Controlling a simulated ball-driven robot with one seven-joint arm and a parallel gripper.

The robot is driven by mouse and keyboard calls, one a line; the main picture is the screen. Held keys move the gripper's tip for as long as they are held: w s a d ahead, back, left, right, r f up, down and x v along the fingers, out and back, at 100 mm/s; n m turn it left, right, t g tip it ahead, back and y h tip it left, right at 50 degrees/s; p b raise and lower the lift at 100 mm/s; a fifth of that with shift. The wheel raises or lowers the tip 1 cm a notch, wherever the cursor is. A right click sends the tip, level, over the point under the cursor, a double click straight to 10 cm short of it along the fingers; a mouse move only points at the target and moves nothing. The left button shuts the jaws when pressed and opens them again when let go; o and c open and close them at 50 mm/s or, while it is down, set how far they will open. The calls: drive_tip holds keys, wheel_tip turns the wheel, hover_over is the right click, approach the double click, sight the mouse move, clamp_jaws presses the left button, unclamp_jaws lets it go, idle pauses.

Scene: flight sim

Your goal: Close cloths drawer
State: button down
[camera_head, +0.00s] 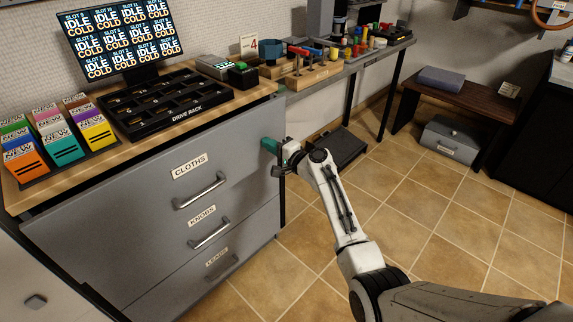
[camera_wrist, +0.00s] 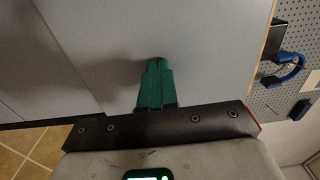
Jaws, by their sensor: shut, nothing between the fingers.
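The cloths drawer (camera_head: 235,165) is the top grey drawer of the cabinet, with a CLOTHS label and a bar handle (camera_head: 201,191). Its front looks close to flush with the drawers below; I cannot tell whether a small gap is left. My gripper (camera_head: 268,145) is at the right end of this drawer front, away from the handle. In the wrist view its teal fingers (camera_wrist: 157,65) are together and empty, pointing at a plain grey panel (camera_wrist: 205,50). Their tips are touching it or very close; a shadow lies beside them.
Below are the knobs drawer (camera_head: 240,225) and another labelled drawer. The worktop carries a drive rack (camera_head: 165,100), coloured boxes (camera_head: 68,138) and a monitor (camera_head: 122,38). A dark pad (camera_head: 340,148) lies on the floor beyond my gripper. The tiled floor (camera_head: 440,215) to the right is clear.

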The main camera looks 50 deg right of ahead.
sight(260, 138)
drive_tip(key=w, duration=0.1)
drive_tip(key=w+b, duration=0.2)
drive_tip(key=w, duration=0.1)
drive_tip(key=shift+r, duration=0.25)
drive_tip(key=shift+w+a, duration=0.1)
